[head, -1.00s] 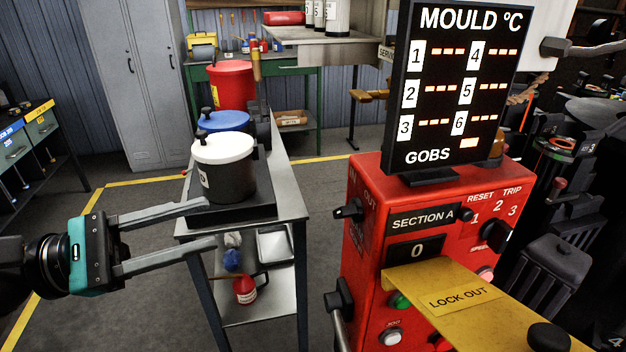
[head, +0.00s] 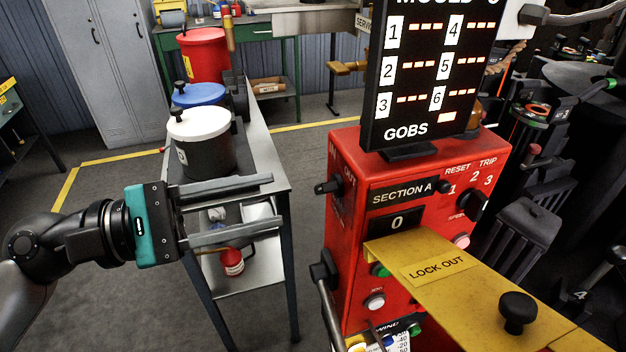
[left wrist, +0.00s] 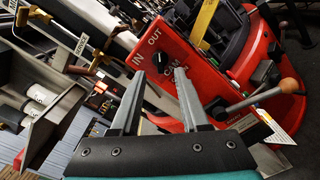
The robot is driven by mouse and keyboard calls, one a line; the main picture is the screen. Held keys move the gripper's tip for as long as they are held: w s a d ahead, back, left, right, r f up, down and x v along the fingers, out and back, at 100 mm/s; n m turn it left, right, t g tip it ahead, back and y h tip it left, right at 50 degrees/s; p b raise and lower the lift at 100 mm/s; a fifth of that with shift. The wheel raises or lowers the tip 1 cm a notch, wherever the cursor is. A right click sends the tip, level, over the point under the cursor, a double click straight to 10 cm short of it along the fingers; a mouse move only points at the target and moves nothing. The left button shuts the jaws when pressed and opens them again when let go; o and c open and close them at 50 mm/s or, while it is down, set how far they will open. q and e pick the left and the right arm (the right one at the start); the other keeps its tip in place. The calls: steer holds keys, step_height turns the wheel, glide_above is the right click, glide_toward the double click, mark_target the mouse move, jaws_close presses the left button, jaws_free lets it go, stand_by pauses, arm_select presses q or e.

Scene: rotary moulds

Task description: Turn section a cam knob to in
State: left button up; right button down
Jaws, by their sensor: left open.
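The section A cam knob (head: 328,187) is a small black knob on the left side face of the red control box (head: 345,240). In the left wrist view the knob (left wrist: 160,62) sits below the white IN and OUT labels, with CAM lettering beneath it. I cannot tell which label it points at. My left gripper (head: 275,201) is open and empty, its two grey fingers pointing right toward that face, with a gap between fingertips and knob. In the left wrist view the knob shows between the tips of the left gripper (left wrist: 159,72). My right gripper is not in view.
A yellow LOCK OUT plate (head: 390,250) juts out over the box's front. A black lever (head: 322,270) sits lower on the box's left side. A metal cart (head: 270,165) with a white-lidded pot (head: 205,150) stands behind my left gripper. Open space lies between cart and box.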

mark_target(319, 189)
arm_select(q)
steer(key=p+x, duration=0.1)
steer(key=x, duration=0.4)
steer(key=shift+w+d+r+p, duration=0.1)
steer(key=shift+d+p, duration=0.1)
steer(key=shift+p, duration=0.15)
steer(key=shift+w+d, duration=0.2)
steer(key=shift+d, duration=0.5)
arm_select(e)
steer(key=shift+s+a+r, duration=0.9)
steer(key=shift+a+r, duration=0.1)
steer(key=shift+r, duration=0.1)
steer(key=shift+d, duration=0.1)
arm_select(q)
steer(key=shift+c, duration=0.6)
jaws_close()
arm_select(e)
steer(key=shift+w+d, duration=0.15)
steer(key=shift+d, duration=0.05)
